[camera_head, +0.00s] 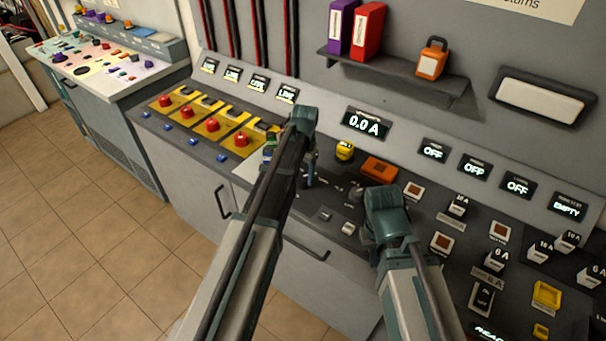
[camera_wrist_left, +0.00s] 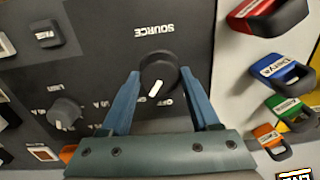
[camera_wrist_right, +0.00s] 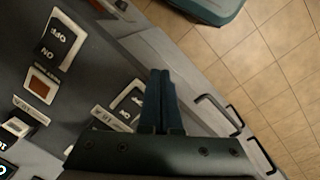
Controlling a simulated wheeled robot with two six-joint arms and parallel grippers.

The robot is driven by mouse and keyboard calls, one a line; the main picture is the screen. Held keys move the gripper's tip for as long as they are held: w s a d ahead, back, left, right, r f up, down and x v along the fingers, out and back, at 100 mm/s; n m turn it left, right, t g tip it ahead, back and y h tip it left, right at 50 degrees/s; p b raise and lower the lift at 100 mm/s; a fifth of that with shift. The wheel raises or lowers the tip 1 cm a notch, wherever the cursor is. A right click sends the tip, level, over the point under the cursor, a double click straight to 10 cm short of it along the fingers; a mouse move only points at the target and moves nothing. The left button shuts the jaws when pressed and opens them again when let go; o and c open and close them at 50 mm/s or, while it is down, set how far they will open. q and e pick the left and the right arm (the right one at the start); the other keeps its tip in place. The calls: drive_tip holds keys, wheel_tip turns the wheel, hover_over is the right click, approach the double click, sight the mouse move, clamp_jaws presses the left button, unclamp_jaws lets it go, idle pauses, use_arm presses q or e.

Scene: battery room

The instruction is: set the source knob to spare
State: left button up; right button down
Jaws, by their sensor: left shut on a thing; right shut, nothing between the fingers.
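In the left wrist view the black source knob (camera_wrist_left: 158,72) sits on the dark panel beside the word SOURCE, which appears upside down. Its white pointer mark faces the lower side of the picture, slightly left, near a partly visible OFF label. The other position labels are hidden by the fingers or unreadable. My left gripper (camera_wrist_left: 160,90) is shut on the knob, one blue finger on each side. In the head view my left gripper (camera_head: 310,168) reaches down to the console and hides the knob. My right gripper (camera_head: 374,252) is shut and empty above the console; its closed fingers (camera_wrist_right: 162,88) show in the right wrist view.
A smaller knob (camera_wrist_left: 64,112) lies left of the source knob. Coloured tags, including a blue one (camera_wrist_left: 280,70), hang to its right. Red knobs on yellow plates (camera_head: 212,124) line the console's left. Switches surround my right gripper. The tiled floor (camera_head: 90,220) is clear.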

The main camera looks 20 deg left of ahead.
sight(304, 177)
use_arm(q)
drive_tip(key=shift+s+m, duration=0.1)
drive_tip(key=shift+m, duration=0.7)
drive_tip(key=o, duration=1.4)
drive_tip(key=shift+c, duration=0.2)
drive_tip(key=shift+r, duration=0.1)
wheel_tip(304, 177, up, 14)
drive_tip(key=p, duration=1.4)
drive_tip(key=shift+d+f, duration=0.2)
